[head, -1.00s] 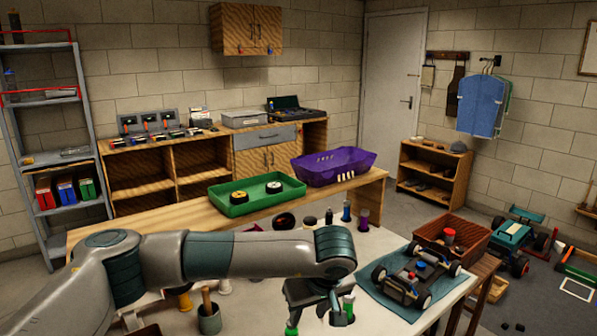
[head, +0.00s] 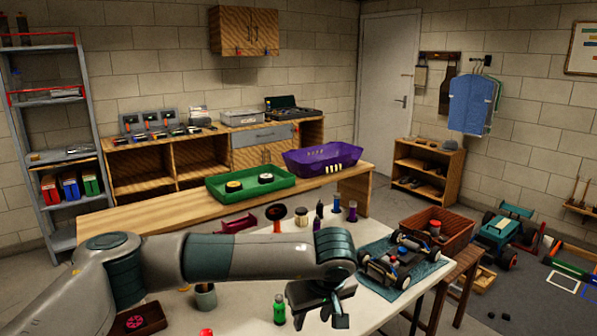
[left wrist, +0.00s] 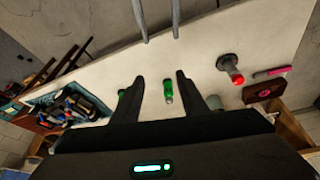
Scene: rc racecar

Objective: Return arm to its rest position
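My left arm reaches across the front of the head view, its forearm roughly level. Its gripper (head: 321,312) points down over the white table (head: 245,327), right of a green bottle (head: 279,310). In the left wrist view the two fingers of my left gripper (left wrist: 160,78) stand apart with nothing held between them. The green bottle (left wrist: 168,90) shows beyond the gap, on the table. Another green item (left wrist: 122,94) is partly hidden by a finger.
The racecar (head: 400,262) sits on a blue-green mat at the table's right end. A red-brown crate (head: 450,232) is beyond it. A green tray (head: 222,190) and a purple bin (head: 325,160) stand on the wooden bench behind.

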